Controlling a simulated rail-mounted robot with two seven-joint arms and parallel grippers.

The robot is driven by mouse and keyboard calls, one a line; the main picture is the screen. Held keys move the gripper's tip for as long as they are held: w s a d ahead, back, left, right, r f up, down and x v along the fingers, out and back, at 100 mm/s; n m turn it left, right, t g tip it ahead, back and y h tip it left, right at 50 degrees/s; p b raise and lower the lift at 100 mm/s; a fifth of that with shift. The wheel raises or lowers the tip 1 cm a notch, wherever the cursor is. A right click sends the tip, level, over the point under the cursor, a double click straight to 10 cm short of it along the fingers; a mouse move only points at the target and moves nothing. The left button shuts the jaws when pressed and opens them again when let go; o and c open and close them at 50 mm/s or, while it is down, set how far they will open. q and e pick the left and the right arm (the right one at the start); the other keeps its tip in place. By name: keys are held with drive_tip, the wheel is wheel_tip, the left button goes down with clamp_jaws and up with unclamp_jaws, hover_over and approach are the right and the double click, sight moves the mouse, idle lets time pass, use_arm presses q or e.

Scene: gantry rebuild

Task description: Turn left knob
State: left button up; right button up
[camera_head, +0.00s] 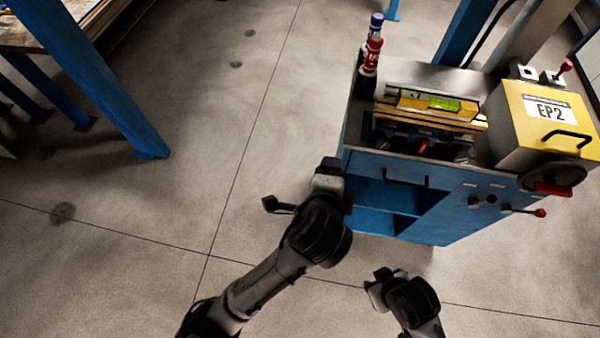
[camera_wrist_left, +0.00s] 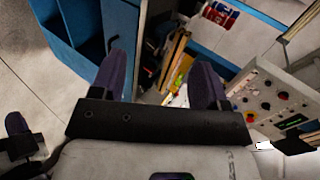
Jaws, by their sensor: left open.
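Two small dark knobs sit side by side on the blue front of the machine bench in the head view; the left knob (camera_head: 474,202) is next to the right knob (camera_head: 491,199). My left gripper (camera_head: 298,188) is in front of and left of the bench, apart from the knobs. In the left wrist view its two dark fingers (camera_wrist_left: 160,80) are spread with nothing between them. A pale control panel (camera_wrist_left: 270,105) with several knobs and a red button shows right of them. My right gripper (camera_head: 376,283) is low in front of the bench; its jaw opening is unclear.
A red-tipped lever (camera_head: 525,211) sticks out right of the knobs. A blue post (camera_head: 100,85) stands at left. Floor between is clear.

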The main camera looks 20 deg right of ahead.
use_arm(q)
drive_tip(key=a+r+n+g+p, duration=0.1)
drive_tip(key=a+n+p, duration=0.3)
drive_tip(key=a+p, duration=0.1)
drive_tip(key=shift+s+a+r+n+y, duration=0.2)
drive_tip(key=shift+s+a+n+y, duration=0.15)
drive_tip(key=shift+a, duration=0.25)
use_arm(e)
wheel_tip(320, 180, up, 7)
drive_tip(key=shift+f, duration=0.2)
drive_tip(key=shift+o, duration=0.3)
drive_tip(key=shift+a, duration=0.1)
